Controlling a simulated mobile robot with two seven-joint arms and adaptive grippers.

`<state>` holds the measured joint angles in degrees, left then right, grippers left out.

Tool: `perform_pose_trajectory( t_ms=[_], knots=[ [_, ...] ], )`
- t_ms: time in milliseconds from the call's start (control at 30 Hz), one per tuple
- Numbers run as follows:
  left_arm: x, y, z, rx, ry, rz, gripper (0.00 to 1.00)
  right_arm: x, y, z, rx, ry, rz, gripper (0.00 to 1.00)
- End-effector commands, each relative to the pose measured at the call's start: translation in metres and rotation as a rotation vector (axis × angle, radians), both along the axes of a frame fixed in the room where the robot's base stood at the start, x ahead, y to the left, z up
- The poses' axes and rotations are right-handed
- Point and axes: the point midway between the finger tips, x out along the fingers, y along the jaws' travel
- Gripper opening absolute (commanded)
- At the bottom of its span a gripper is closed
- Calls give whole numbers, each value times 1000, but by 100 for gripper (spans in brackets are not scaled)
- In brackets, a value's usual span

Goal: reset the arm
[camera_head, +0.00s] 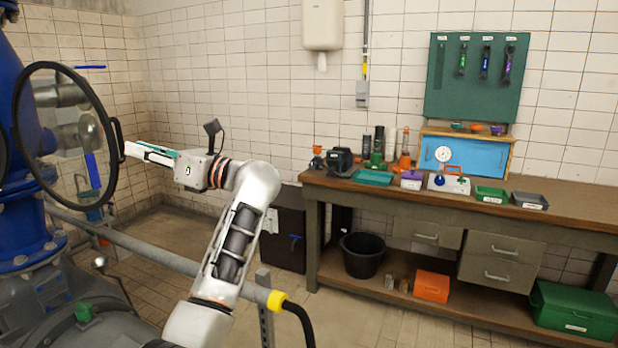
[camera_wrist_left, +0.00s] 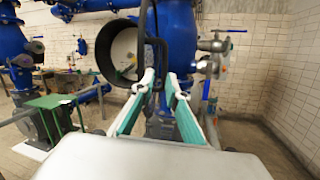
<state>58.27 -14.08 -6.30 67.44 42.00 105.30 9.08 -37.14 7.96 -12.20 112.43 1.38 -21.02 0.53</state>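My left arm (camera_head: 240,235) reaches up and left in the head view. Its gripper (camera_head: 130,149) points left at the black handle (camera_head: 117,140) on the rim of a round, black-edged cover (camera_head: 18,120) at the blue pipework. In the left wrist view, the gripper (camera_wrist_left: 161,79) has its two green-padded fingers spread apart. The black handle (camera_wrist_left: 161,48) shows at or just beyond the fingertips, between them; I cannot tell if they touch it. The round cover (camera_wrist_left: 98,52) stands tilted beside it. My right gripper is in neither view.
A grey rail (camera_head: 150,250) with a yellow band runs below my left arm. A workbench (camera_head: 440,205) with tools and trays stands at the right, with a black bucket (camera_head: 362,254) below. Blue pipes (camera_wrist_left: 178,30) stand close ahead. Floor between rail and bench looks clear.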

Motion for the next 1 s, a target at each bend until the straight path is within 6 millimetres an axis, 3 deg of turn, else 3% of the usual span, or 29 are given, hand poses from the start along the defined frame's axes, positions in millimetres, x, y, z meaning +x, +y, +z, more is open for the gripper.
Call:
perform_pose_trajectory(
  t_ms=[33,233,467,567,767,1000],
  knots=[
    [-2,3,-13,75,60,11,14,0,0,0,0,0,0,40],
    [-6,-5,-50,421,318,37,14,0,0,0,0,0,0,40],
    [-7,-50,-124,891,686,27,14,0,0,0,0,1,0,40],
    [-11,-76,-171,1097,851,5,14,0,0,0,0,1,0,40],
    [-37,-128,-287,1516,1174,-70,14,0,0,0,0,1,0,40],
    [-106,-169,-432,1977,1495,-194,14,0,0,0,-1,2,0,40]
  ],
)
